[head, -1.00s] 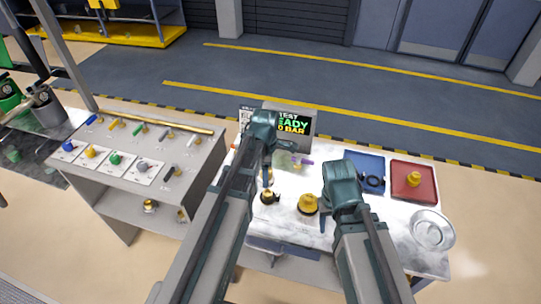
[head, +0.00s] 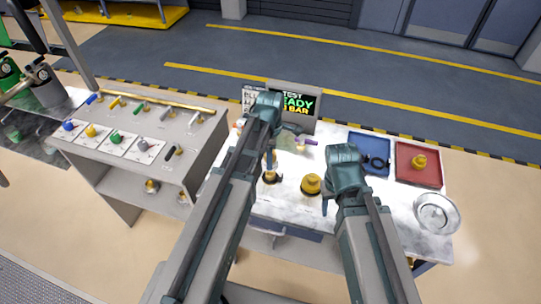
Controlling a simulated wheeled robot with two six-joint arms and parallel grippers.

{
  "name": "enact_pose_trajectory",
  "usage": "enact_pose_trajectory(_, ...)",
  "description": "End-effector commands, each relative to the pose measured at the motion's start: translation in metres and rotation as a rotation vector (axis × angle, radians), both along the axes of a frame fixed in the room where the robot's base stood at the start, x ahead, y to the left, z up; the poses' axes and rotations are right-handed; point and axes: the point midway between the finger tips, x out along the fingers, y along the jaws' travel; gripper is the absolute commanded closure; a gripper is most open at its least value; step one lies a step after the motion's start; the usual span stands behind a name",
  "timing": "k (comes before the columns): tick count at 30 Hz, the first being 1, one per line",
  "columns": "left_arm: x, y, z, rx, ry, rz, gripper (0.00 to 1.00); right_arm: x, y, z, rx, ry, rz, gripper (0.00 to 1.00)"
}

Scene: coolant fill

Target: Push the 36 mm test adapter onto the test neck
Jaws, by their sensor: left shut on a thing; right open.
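My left gripper (head: 291,129) is over the back middle of the white table, in front of the screen. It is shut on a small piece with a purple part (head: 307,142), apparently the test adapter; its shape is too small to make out. A pale brass-coloured spot shows just below the purple part, and I cannot tell whether they touch. I cannot tell which fitting is the test neck: a dark-based brass fitting (head: 271,177) stands beside my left arm, and a larger brass piece (head: 311,185) is to its right. My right gripper (head: 326,203) is open, beside the larger brass piece, partly hidden.
A screen (head: 300,102) stands at the table's back. A blue tray (head: 368,143) with a black ring and a red tray (head: 405,176) with a brass piece lie to the right, behind a round metal dish (head: 437,213). A grey rack (head: 195,140) with coloured tools stands left.

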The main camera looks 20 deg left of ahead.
Motion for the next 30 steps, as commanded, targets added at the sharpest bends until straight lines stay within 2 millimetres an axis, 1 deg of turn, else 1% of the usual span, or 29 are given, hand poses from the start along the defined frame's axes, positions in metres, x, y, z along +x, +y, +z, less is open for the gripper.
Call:
enact_pose_trajectory(1, 0.0, 0.0, -0.01, 0.0, 0.0, 0.0, 0.92, 0.0, 0.0, -0.01, 0.0, 0.0, 0.001, 0.5)
enact_pose_trajectory(3, 0.0, 0.0, -0.017, 0.0, 0.0, 0.0, 0.92, 0.0, 0.0, -0.017, 0.0, 0.0, 0.0, 0.5)
enact_pose_trajectory(9, 0.0, 0.0, -0.03, 0.0, 0.0, 0.0, 0.92, 0.0, 0.0, -0.03, 0.0, 0.0, 0.0, 0.5)
enact_pose_trajectory(30, 0.0, 0.0, -0.031, 0.0, 0.0, 0.0, 0.92, 0.0, 0.0, -0.031, 0.0, 0.0, -0.001, 0.5)
